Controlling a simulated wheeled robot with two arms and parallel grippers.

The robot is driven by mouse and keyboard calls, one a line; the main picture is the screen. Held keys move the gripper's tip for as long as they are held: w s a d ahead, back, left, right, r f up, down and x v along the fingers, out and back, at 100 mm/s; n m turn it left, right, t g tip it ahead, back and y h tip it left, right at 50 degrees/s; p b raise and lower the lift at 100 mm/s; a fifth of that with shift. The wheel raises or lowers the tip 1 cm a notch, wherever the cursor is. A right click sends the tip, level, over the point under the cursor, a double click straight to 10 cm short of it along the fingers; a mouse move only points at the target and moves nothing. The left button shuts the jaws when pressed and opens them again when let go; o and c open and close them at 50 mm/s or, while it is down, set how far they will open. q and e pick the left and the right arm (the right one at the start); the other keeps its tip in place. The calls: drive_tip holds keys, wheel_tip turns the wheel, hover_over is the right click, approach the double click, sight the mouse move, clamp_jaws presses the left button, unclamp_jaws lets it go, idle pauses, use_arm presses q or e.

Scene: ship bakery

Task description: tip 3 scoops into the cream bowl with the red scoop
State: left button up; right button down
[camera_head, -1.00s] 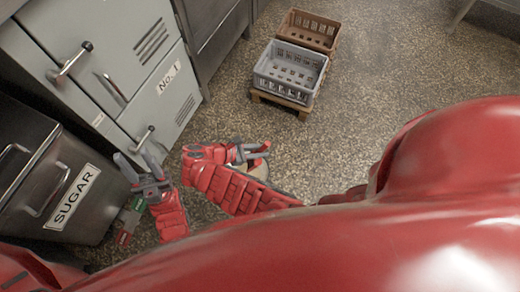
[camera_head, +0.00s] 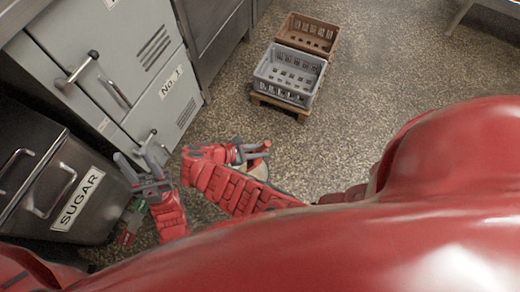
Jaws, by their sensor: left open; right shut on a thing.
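My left gripper (camera_head: 138,163) is open and empty in front of the grey cabinet, with its fingers pointing up and away. My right gripper (camera_head: 262,148) is shut on a small red thing, which looks like part of the red scoop. The fingers and arm hide most of it. A pale, cream-coloured rounded thing (camera_head: 258,170) shows just below the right gripper, partly behind my arm. I cannot tell whether it is the cream bowl or part of what I hold. No other bowl can be made out.
A dark metal bin labelled SUGAR (camera_head: 82,200) stands at the left. Behind it is a grey cabinet (camera_head: 125,30) with handles. A grey crate (camera_head: 290,75) sits on a low wooden base, with a brown crate (camera_head: 308,33) behind it.

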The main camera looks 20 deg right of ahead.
drive_tip(key=shift+r+p, duration=0.45)
drive_tip(key=shift+r, duration=0.15)
drive_tip(key=y+p, duration=0.2)
drive_tip(key=p, duration=0.4)
drive_tip(key=r+y+p, duration=0.1)
drive_tip(key=y+p, duration=0.2)
drive_tip(key=p, duration=0.4)
drive_tip(key=shift+d+m+t, duration=0.1)
drive_tip(key=shift+m+t, duration=0.2)
drive_tip(key=shift+s+y+p, duration=0.1)
drive_tip(key=shift+y+p, duration=0.2)
drive_tip(key=shift+p, duration=0.1)
drive_tip(key=shift+f, duration=0.15)
